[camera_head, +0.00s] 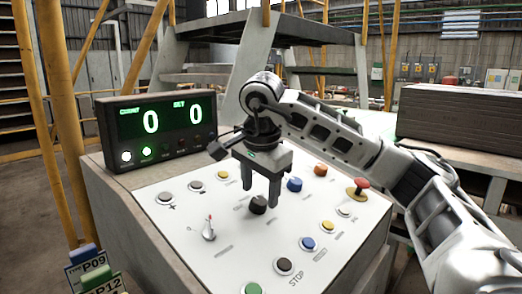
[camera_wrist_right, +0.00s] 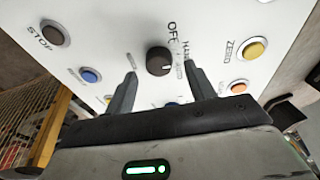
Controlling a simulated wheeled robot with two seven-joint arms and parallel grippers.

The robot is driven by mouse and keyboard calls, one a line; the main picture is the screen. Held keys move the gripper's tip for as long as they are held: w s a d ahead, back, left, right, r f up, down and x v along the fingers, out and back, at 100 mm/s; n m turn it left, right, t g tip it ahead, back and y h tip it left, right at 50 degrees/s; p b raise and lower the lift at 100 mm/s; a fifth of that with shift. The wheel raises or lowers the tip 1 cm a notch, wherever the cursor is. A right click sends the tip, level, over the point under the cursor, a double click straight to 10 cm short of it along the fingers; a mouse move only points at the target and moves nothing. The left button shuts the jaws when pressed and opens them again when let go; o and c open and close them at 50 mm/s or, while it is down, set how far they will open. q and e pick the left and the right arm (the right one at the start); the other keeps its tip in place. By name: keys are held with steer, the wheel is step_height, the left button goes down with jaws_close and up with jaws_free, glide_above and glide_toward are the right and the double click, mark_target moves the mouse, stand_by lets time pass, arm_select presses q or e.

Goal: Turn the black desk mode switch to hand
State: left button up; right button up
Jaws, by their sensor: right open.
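The black desk mode switch (camera_head: 258,204) is a round knob on the white sloping panel. It also shows in the right wrist view (camera_wrist_right: 160,61), with the labels OFF and HAND beside it; a small pale mark shows on its face, but its exact setting is hard to read. My right gripper (camera_head: 260,196) is open above the switch, fingers pointing down at the panel. My left gripper is not in view.
Around the switch are a blue button (camera_head: 294,184), an orange button (camera_head: 320,170), a red mushroom button (camera_head: 361,184), a red-tipped toggle lever (camera_head: 209,229) and a STOP button (camera_head: 284,266). A counter display (camera_head: 155,128) reading 0 and 0 stands at the panel's back left.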

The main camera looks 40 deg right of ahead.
steer(key=p+v, duration=0.3)
steer(key=v, duration=0.4)
step_height(320, 180, up, 5)
glide_above(261, 219)
steer(key=s+a, duration=0.1)
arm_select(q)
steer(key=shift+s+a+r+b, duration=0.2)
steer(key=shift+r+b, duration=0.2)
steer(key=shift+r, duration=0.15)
arm_select(e)
steer(key=shift+v, duration=0.95)
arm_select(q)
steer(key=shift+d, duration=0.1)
arm_select(e)
steer(key=shift+s+f, duration=0.1)
